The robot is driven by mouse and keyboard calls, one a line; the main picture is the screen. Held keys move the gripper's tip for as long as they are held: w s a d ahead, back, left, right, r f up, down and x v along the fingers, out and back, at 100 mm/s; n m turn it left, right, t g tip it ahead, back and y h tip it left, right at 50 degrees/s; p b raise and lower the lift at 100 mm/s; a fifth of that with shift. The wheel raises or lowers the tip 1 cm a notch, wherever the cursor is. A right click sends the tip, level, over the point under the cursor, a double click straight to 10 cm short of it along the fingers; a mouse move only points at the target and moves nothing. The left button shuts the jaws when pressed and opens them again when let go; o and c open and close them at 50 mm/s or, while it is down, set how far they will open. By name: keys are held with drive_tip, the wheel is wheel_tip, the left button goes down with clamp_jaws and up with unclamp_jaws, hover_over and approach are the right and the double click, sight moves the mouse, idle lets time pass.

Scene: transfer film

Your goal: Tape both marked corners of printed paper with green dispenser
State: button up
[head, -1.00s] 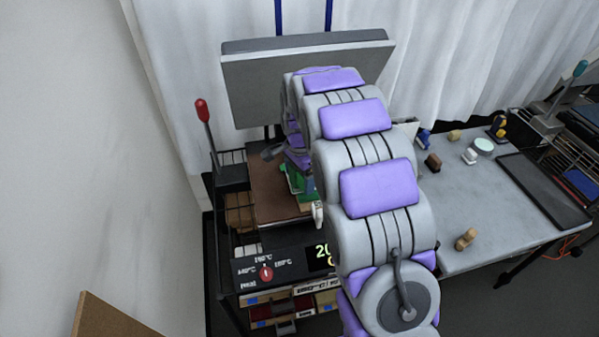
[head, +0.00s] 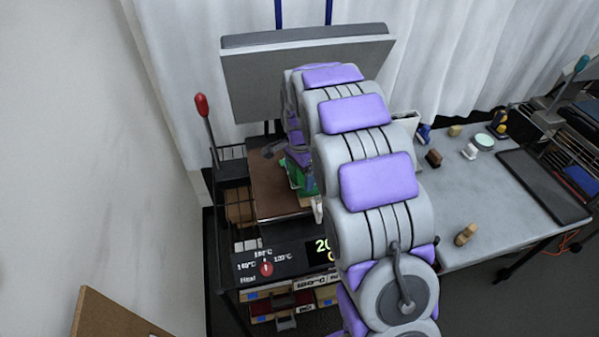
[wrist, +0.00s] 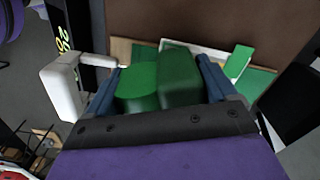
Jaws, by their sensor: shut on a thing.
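My gripper (wrist: 160,88) is shut on the green dispenser (wrist: 180,75), which fills the space between its two fingers in the wrist view. Beyond the dispenser in that view lie a white sheet with green and yellow print (wrist: 238,62) and a green area, both on a brown surface; the dispenser hides much of them. In the head view the green dispenser (head: 291,176) shows at the left edge of my arm, above the brown platen (head: 268,190). My arm hides most of the gripper there. I cannot make out the marked corners.
The heat press has a raised grey upper plate (head: 305,75), a red-knobbed lever (head: 202,105) and a front control panel (head: 275,264). A white handle-like part (wrist: 62,88) stands close left of my gripper. A grey table (head: 440,200) with small tools is at right.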

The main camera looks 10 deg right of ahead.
drive_tip(key=shift+f, duration=0.45)
idle(1.9)
drive_tip(key=shift+r+p, duration=1.8)
drive_tip(key=shift+r, duration=1.75)
